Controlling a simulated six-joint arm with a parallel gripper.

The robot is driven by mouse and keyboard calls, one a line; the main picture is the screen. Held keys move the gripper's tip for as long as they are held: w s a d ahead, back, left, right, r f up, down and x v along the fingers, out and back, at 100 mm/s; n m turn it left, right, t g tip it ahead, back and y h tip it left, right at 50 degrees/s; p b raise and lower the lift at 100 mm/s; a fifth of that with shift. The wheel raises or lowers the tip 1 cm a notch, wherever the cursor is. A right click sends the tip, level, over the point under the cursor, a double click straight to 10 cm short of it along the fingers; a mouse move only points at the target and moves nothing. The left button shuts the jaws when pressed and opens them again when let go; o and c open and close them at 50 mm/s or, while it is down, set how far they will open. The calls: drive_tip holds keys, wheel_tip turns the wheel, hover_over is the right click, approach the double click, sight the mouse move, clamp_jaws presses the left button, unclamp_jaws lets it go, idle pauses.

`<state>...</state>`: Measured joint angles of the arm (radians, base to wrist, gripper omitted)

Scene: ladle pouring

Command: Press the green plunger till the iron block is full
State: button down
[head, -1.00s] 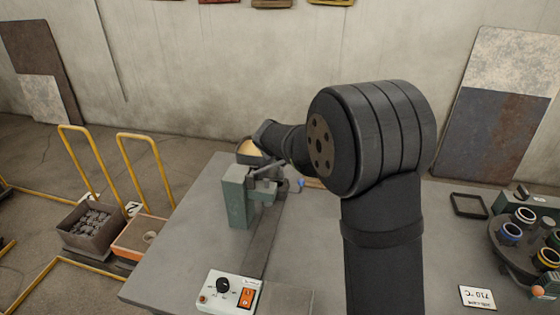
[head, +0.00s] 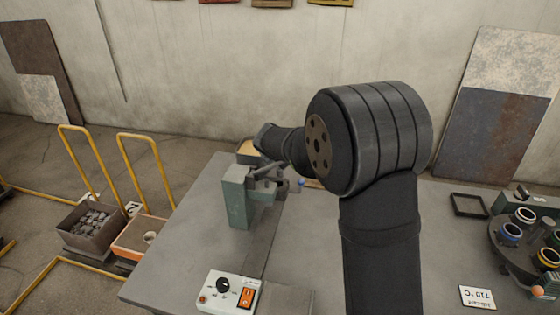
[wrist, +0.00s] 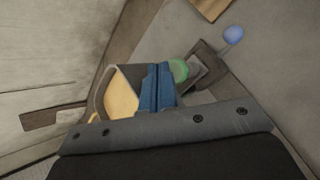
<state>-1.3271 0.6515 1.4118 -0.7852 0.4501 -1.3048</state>
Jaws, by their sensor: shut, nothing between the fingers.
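The green plunger (wrist: 179,70) shows as a round green top in the wrist view, just right of my fingertips; whether they touch it I cannot tell. My gripper (wrist: 156,86) has blue fingers pressed together with nothing between them. A dark grey block-like piece (wrist: 208,68), perhaps the iron block, lies right of the plunger; its fill cannot be seen. In the head view, my arm hides the plunger, and the fingers are hard to make out beside the green-grey stand (head: 236,200).
A dark-rimmed container with tan content (wrist: 121,97) is close left of my fingers. A blue ball (wrist: 233,35) sits beyond the grey piece. A control box (head: 228,291) stands at the table's front. A round rack of cups (head: 525,240) is at far right.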

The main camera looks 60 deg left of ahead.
drive_tip(key=shift+f, duration=1.05)
idle(0.9)
drive_tip(key=shift+r, duration=1.45)
drive_tip(key=shift+r, duration=2.55)
wheel_tip(320, 180, up, 4)
drive_tip(key=shift+f, duration=0.1)
idle(0.4)
drive_tip(key=shift+f, duration=0.15)
